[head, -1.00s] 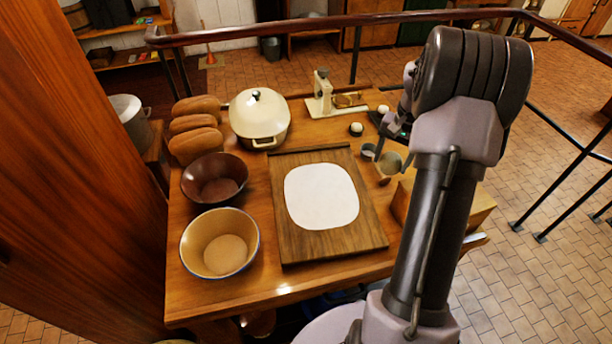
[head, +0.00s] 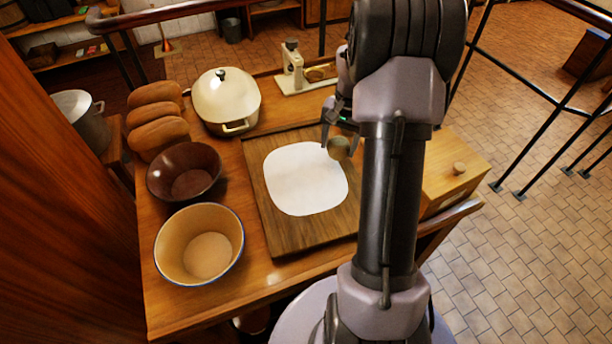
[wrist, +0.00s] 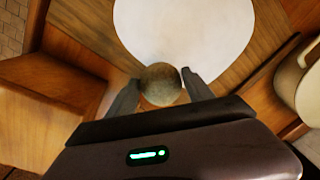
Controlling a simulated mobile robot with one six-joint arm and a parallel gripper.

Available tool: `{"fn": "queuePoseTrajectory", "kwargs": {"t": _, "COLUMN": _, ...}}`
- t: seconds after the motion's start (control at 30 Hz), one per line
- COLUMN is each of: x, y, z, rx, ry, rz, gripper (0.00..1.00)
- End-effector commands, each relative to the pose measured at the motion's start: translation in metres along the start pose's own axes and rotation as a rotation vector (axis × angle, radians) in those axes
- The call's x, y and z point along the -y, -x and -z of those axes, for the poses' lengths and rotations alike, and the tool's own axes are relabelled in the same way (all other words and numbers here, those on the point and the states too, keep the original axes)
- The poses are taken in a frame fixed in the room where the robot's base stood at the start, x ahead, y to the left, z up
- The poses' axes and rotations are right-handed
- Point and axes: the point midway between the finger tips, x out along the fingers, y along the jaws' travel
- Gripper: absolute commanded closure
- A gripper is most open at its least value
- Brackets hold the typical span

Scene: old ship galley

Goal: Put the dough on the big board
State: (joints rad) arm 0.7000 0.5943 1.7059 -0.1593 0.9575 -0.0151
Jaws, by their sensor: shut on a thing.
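The big board (head: 283,240) is a dark wooden board lying on the table, with a rounded white patch (head: 305,180) on it. My gripper (head: 339,137) is shut on a round olive-brown ball (head: 340,147), which may be the dough. The ball is at the right edge of the white patch in the head view; its height above the board is hard to tell. In the wrist view the ball (wrist: 160,84) sits between the fingertips, with the white patch (wrist: 185,30) beyond it. My arm hides the board's right side in the head view.
A cream pot (head: 226,103) stands behind the board. Bread loaves (head: 156,118), a brown bowl (head: 184,172) and a yellow bowl (head: 199,245) line the left. A wooden box (head: 452,170) is at the right, partly behind my arm. A cream scale-like device (head: 293,67) stands at the back.

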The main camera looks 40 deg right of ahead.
Motion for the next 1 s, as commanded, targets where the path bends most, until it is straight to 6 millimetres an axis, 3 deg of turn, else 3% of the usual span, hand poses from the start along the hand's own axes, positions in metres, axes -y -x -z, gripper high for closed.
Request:
{"fn": "queuePoseTrajectory", "kwargs": {"t": 0.2, "x": 0.045, "y": -0.013, "z": -0.052, "rx": -0.001, "ry": 0.005, "rz": 0.001, "gripper": 0.89}}
{"fn": "queuePoseTrajectory", "kwargs": {"t": 0.43, "x": 0.064, "y": -0.015, "z": -0.075, "rx": 0.001, "ry": 0.002, "rz": 0.0, "gripper": 0.89}}
{"fn": "queuePoseTrajectory", "kwargs": {"t": 0.6, "x": 0.061, "y": -0.051, "z": -0.076, "rx": 0.001, "ry": 0.0, "rz": -0.001, "gripper": 0.89}}
{"fn": "queuePoseTrajectory", "kwargs": {"t": 0.97, "x": 0.061, "y": -0.054, "z": -0.076, "rx": 0.0, "ry": 0.0, "rz": 0.0, "gripper": 0.89}}
{"fn": "queuePoseTrajectory", "kwargs": {"t": 1.0, "x": 0.061, "y": -0.053, "z": -0.076, "rx": 0.0, "ry": 0.0, "rz": 0.0, "gripper": 0.32}}
